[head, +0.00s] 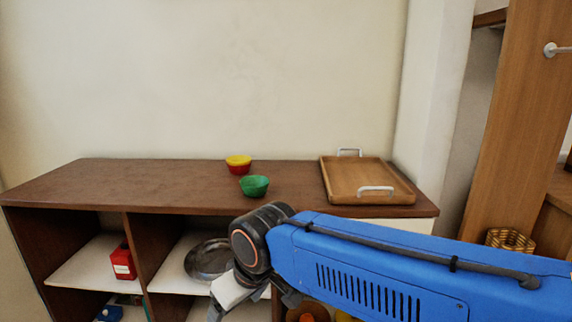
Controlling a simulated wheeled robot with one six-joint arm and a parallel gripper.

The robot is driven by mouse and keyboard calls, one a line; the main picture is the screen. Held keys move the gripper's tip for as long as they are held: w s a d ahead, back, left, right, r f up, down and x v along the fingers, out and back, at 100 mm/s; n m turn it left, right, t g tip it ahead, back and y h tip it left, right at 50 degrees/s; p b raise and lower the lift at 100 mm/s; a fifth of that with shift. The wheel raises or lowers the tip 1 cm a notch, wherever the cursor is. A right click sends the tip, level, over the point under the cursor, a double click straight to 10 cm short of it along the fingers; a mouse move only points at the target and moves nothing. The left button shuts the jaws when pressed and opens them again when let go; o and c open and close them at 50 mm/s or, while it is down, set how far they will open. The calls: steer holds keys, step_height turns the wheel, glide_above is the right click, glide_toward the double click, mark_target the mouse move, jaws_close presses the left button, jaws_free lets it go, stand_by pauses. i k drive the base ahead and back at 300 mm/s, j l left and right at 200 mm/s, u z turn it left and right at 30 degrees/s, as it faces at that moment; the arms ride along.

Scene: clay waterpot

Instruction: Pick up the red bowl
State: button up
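The red bowl (239,170) is on the brown cabinet top, left of the tray. A yellow bowl (238,160) sits in or on it, so only the red bowl's lower outer side shows. A green bowl (254,187) stands just in front and slightly right. My gripper (250,308) is at the bottom of the head view, in front of the cabinet and below its top, well away from the bowls. Its tips are cut off or hidden, so its opening does not show.
A wooden tray (349,186) with pale handles lies on the cabinet top (130,184) at the right. The top's left part is clear. Open shelves below hold a metal pan (206,260) and a red box (123,262). A wicker basket (510,240) is at the right.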

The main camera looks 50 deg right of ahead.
mark_target(234, 170)
steer(key=z, duration=0.8)
steer(key=i+j, duration=0.1)
steer(key=j, duration=0.15)
steer(key=i+j, duration=0.15)
steer(key=k+j+z, duration=0.1)
steer(key=j+z, duration=0.2)
steer(key=z, duration=0.15)
